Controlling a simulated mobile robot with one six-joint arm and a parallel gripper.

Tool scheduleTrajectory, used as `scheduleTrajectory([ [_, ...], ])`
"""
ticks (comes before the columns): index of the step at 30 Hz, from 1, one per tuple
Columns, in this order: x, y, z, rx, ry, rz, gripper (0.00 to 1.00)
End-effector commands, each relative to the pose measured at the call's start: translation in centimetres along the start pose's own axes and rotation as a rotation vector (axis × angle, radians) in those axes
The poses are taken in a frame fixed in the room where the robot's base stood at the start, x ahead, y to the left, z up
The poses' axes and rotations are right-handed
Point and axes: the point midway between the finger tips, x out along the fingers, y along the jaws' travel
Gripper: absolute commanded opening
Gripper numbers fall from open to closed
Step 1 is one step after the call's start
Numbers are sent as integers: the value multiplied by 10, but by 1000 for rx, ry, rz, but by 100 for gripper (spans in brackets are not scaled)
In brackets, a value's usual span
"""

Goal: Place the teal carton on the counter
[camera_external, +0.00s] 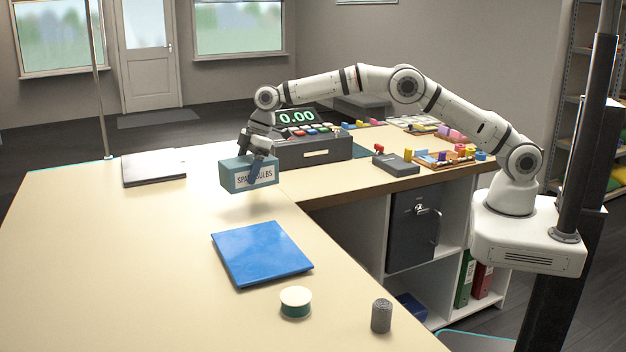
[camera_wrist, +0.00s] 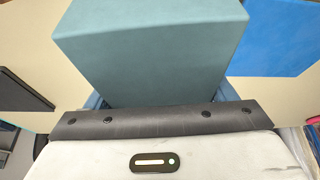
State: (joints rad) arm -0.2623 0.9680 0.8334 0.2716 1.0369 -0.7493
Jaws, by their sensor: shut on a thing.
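The teal carton (camera_external: 236,174) has a white label reading "SPARE BULBS", partly covered by a finger. My gripper (camera_external: 258,165) is shut on the carton from above. The carton appears to be held a little above the counter (camera_external: 130,250), with a soft shadow below it. In the wrist view the teal carton (camera_wrist: 155,50) fills the upper middle and hides most of my fingers.
A blue flat panel (camera_external: 262,253) lies in front of the carton, with a round tin (camera_external: 295,301) and a grey cylinder (camera_external: 381,315) nearer. A dark flat pad (camera_external: 153,168) lies left. A cash register (camera_external: 310,150) stands right behind.

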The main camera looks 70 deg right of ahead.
Motion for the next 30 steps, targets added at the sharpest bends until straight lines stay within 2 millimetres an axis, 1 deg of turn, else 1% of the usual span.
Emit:
scheduleTrajectory([
  [1, -6, 0, -3, -1, 2, 1, 48],
  [3, -11, 0, -5, -1, 2, 1, 48],
  [8, -16, 0, -7, -1, 1, 0, 48],
  [11, -25, 0, -11, -2, 3, 2, 48],
  [19, -64, 0, -27, -2, 3, 3, 48],
  [26, -80, 27, 8, 74, 0, 31, 48],
  [30, -93, 45, 35, 130, 0, 54, 48],
])
